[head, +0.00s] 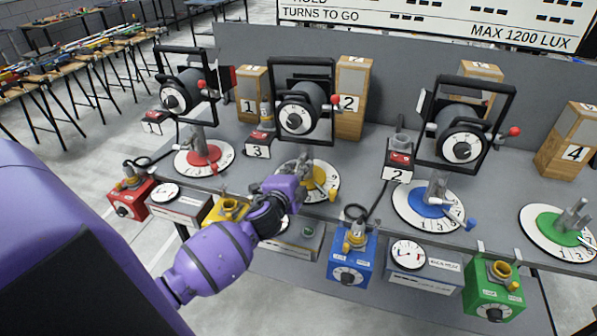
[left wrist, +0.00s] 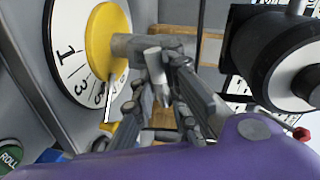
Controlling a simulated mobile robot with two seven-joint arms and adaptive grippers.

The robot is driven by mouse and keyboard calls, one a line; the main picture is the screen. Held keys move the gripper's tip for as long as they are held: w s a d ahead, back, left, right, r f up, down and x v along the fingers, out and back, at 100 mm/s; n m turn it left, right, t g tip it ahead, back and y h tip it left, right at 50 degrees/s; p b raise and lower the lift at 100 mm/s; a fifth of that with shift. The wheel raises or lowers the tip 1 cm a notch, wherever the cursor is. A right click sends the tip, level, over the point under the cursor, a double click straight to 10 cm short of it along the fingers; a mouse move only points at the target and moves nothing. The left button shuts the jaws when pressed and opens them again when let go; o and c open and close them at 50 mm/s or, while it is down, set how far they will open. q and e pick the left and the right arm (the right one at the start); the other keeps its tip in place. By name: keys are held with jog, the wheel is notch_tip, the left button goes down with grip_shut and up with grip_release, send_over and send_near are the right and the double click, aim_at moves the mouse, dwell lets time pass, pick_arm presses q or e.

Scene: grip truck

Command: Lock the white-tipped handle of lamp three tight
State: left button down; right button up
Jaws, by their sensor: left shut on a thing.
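The middle lamp (head: 298,113) has a black frame, with a tag marked 3 (head: 258,146) beside it. Its grey stand rises from a yellow disc (head: 319,179) on a white numbered dial. The yellow disc also shows in the left wrist view (left wrist: 106,42), with a grey post (left wrist: 140,47) standing out from it. My left gripper (head: 298,178) is at this post, low on the stand. In the left wrist view its dark fingers (left wrist: 170,85) are shut around a short pale handle (left wrist: 155,62). The fingers hide part of the handle. My right gripper is out of view.
Lamps on a red disc (head: 205,155) and a blue disc (head: 432,197) stand either side. A green disc (head: 560,228) is at far right. Wooden blocks (head: 353,95) stand behind. Coloured boxes (head: 350,262) line the bench front.

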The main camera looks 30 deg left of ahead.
pick_arm(q)
jog(key=shift+w+d+r+m, duration=0.15)
jog(key=shift+d+r+m, duration=0.15)
jog(key=shift+d+m, duration=0.2)
jog(key=c, duration=1.8)
grip_release()
jog(key=shift+f, duration=0.15)
jog(key=shift+a, duration=0.1)
jog(key=shift+s, duration=0.25)
jog(key=v, duration=1.1)
jog(key=shift+s+d, duration=0.25)
jog(key=shift+s, duration=0.05)
